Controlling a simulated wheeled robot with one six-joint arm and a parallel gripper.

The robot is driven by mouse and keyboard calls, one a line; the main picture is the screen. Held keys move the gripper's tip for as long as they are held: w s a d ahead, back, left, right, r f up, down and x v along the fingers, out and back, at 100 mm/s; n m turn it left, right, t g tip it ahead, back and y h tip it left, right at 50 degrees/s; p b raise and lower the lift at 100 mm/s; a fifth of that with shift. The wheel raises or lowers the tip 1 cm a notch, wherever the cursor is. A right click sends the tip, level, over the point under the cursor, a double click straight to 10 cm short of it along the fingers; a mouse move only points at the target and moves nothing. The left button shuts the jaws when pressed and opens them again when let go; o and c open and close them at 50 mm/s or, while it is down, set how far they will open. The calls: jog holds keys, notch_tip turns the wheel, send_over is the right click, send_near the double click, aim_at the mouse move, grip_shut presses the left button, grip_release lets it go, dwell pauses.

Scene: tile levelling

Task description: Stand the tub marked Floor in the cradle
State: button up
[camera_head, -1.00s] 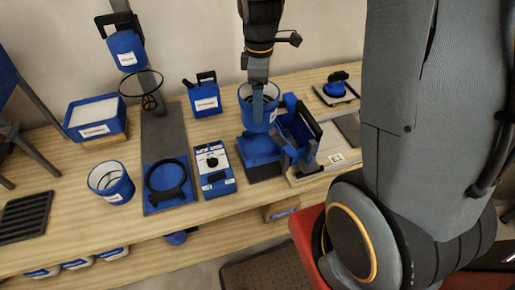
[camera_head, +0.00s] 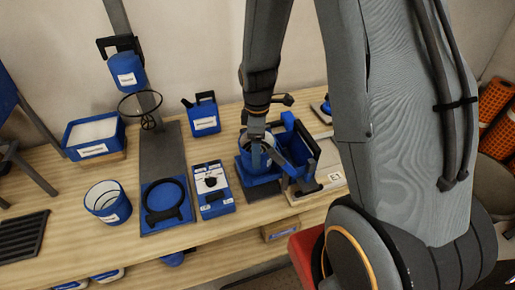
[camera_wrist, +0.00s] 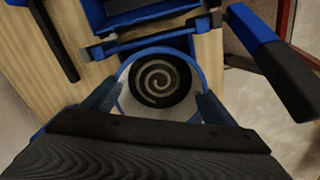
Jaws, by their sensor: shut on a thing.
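My gripper (camera_head: 259,141) is shut on a blue tub (camera_head: 255,161), its fingers at opposite sides of the rim. In the wrist view the tub (camera_wrist: 160,80) is seen from above, with a pale spiral on its dark inside. Its label cannot be read. The tub looks upright, low at a blue block-like stand (camera_head: 262,179); I cannot tell whether it rests there or hangs just above. A second blue tub (camera_head: 108,203) with an unreadable label stands on the table at left. I cannot tell for certain which fixture is the cradle; a blue base with a black ring (camera_head: 165,202) is another.
A blue open frame (camera_head: 296,150) stands close right of the held tub.

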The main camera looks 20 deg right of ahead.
jog(key=shift+f, duration=0.45)
jog(key=shift+f, duration=0.1)
jog(key=o, duration=1.8)
notch_tip(320, 180, up, 12)
jog(key=b, duration=0.1)
jog(key=s+m, duration=0.4)
jog(key=s+r+m, duration=0.1)
jog(key=s+m, duration=0.3)
jog(key=m, duration=0.1)
jog(key=s+m, duration=0.4)
jog(key=s, duration=0.1)
jog(key=shift+r+m, duration=0.3)
jog(key=shift+r, duration=0.1)
